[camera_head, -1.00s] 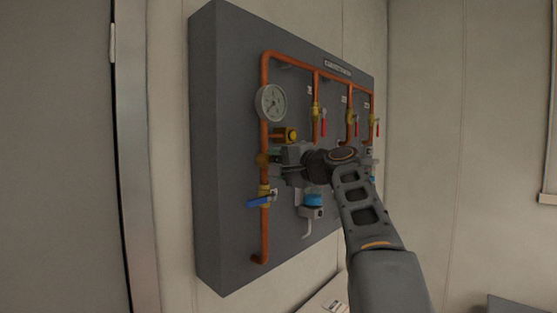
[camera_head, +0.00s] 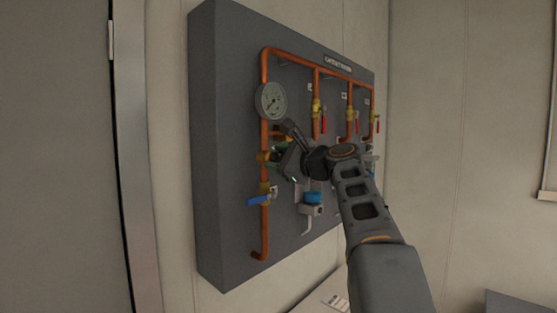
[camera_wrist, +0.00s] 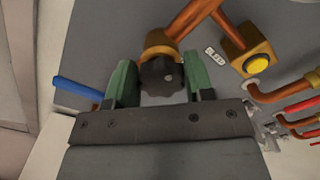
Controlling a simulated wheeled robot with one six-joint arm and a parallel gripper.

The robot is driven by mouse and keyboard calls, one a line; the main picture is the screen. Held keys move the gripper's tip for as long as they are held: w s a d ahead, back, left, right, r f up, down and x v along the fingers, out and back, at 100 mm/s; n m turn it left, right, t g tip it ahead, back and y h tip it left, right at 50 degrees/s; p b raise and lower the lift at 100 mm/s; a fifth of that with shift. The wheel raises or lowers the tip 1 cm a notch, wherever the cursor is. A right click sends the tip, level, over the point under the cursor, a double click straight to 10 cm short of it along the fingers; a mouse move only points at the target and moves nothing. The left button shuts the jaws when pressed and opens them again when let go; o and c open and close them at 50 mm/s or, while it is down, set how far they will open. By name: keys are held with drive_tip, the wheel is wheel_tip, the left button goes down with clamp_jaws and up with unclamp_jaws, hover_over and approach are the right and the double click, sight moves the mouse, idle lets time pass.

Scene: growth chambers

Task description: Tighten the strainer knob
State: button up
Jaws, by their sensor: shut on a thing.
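The dark, lobed strainer knob (camera_wrist: 162,80) sits on a brass strainer body (camera_wrist: 160,45) on the copper pipe, between my gripper's green finger pads. My gripper (camera_wrist: 160,84) is shut on the knob, one pad on each side. In the head view my gripper (camera_head: 279,157) reaches the left vertical pipe, rolled so that its body slants. There the brass strainer body (camera_head: 263,157) shows just left of the fingers, and the knob is hidden behind them.
The grey panel (camera_head: 225,130) carries copper pipes, a round gauge (camera_head: 271,100) above my gripper and a blue-handled valve (camera_head: 259,200) below. A blue-topped cup (camera_head: 313,198) hangs close under my wrist. Red-handled valves (camera_head: 323,121) are to the right. A brass fitting with a yellow end (camera_wrist: 257,64) is nearby.

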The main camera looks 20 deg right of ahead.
drive_tip(key=shift+m, duration=1.1)
drive_tip(key=o, duration=0.9)
drive_tip(key=shift+b+v, duration=2.1)
drive_tip(key=shift+v, duration=4.85)
drive_tip(key=shift+w, duration=0.1)
